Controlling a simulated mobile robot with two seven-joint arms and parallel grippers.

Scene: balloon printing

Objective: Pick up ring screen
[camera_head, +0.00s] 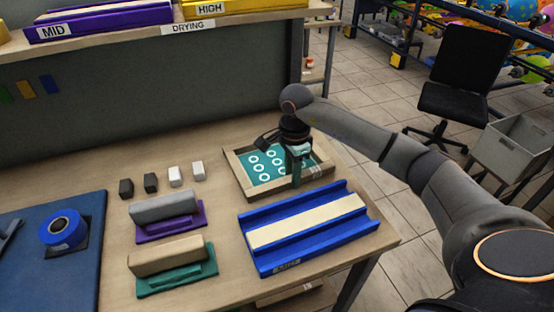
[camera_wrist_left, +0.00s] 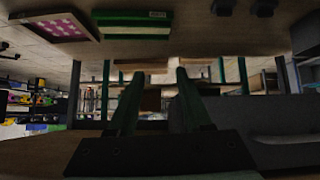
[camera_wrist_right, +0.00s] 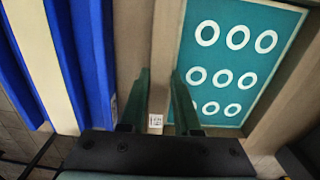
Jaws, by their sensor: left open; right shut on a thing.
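The ring screen (camera_head: 231,165) is a light wooden frame around a teal panel with white rings. It lies at the back right of the table, and I cannot tell if it is lifted. My right gripper (camera_head: 296,178) comes down over its front right part. In the right wrist view, the fingers of my right gripper (camera_wrist_right: 157,105) are on either side of the wooden bar of the ring screen (camera_wrist_right: 166,45), shut on it. A small label shows between them. My left gripper (camera_wrist_left: 156,85) is open and empty in the left wrist view, outside the head view.
A blue tray (camera_head: 325,247) with a cream strip lies just in front of the screen. Purple (camera_head: 172,228) and green (camera_head: 178,279) holders with blocks, several small blocks (camera_head: 151,183) and a blue tape roll (camera_head: 63,229) are to the left. A drying shelf (camera_head: 130,38) stands behind.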

